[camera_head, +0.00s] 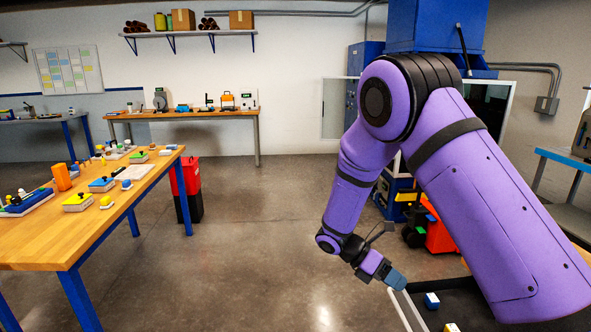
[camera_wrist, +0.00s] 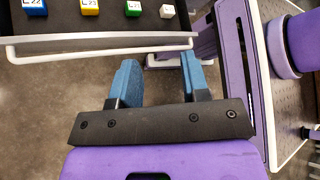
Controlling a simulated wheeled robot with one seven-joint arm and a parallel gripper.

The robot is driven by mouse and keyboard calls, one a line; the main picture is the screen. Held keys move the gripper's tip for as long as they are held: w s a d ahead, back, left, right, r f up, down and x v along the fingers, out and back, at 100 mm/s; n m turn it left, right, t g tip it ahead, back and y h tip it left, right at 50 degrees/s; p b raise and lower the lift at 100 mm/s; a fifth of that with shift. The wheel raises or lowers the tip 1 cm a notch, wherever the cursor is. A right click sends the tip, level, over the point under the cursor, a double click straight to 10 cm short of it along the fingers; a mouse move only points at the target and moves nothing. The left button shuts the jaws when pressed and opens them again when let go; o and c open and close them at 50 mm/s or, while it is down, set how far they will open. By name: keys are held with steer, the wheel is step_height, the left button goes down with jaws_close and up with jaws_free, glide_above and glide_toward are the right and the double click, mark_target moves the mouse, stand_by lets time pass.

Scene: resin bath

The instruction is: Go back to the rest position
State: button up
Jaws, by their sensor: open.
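My gripper (camera_head: 396,279) hangs at the end of my bent purple arm, over the floor near the white rail of a dark tray (camera_head: 462,300) at the lower right. In the wrist view my gripper (camera_wrist: 160,80) shows two blue fingers, spread apart with nothing between them. Beyond them lies the dark tray's white rail (camera_wrist: 100,41). On the tray stand a blue block (camera_wrist: 35,7), a yellow block (camera_wrist: 90,7), a green block (camera_wrist: 133,8) and a small white block (camera_wrist: 167,11). My arm hides part of the tray in the head view.
A wooden table (camera_head: 110,215) with several small coloured parts stands at the left. A red and black bin (camera_head: 187,190) is beside it. A workbench (camera_head: 190,115) runs along the back wall. An orange and black item (camera_head: 440,236) sits behind my arm. The middle floor is clear.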

steer(key=s+d+r+m+t+y, duration=0.1)
steer(key=s+d+r+m+y, duration=0.2)
steer(key=r, duration=0.4)
steer(key=s+r+m+t+y, duration=0.1)
steer(key=s+r+m+y, duration=0.2)
steer(key=r, duration=0.4)
steer(key=s+d+r+m+t+y, duration=0.1)
steer(key=s+d+r+m, duration=0.15)
steer(key=r+m, duration=0.35)
steer(key=s+r+m+t+y, duration=0.2)
steer(key=s+r+m+t, duration=0.1)
steer(key=s, duration=0.6)
steer(key=s+d+r+m+t+y, duration=0.1)
steer(key=s+r+m+t+y, duration=0.1)
steer(key=s+r+m+t, duration=0.2)
steer(key=shift+s+r+m, duration=1.2)
steer(key=shift+s+r, duration=0.55)
steer(key=shift+s, duration=0.65)
steer(key=shift+d, duration=0.15)
